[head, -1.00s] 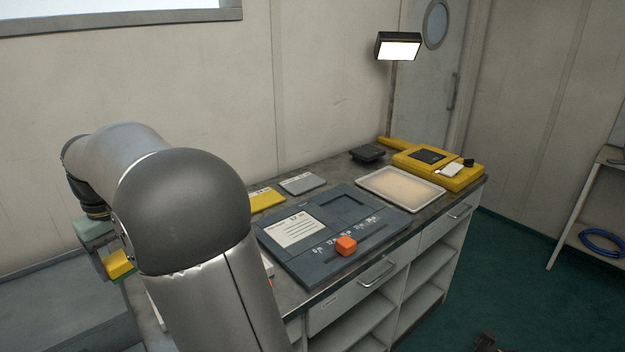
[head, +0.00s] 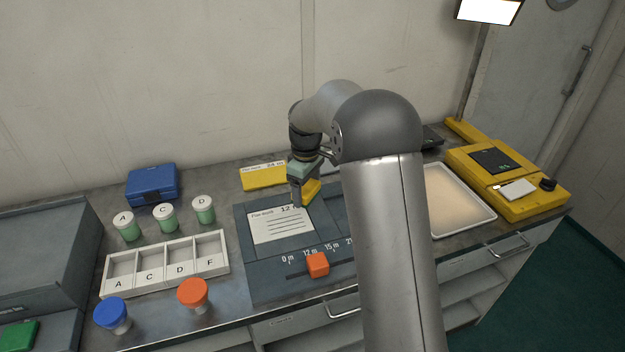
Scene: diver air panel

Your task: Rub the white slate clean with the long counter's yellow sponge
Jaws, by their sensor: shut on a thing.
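The white slate (head: 275,230) lies set in the left part of a dark grey board on the long counter. It carries a line of writing at the top and several dark lines below. My gripper (head: 304,196) is over the slate's upper right corner, pointing down. It is shut on the yellow sponge (head: 313,189), which shows beside the fingers, partly hidden by them. I cannot tell whether the sponge touches the slate. My arm hides the right part of the board.
An orange slider knob (head: 317,264) stands on the board (head: 262,277) below the slate. To the left are a sectioned white tray (head: 168,285), several lidded jars and a blue case (head: 152,184). On the right are a shallow tray (head: 490,218) and a yellow device (head: 540,203).

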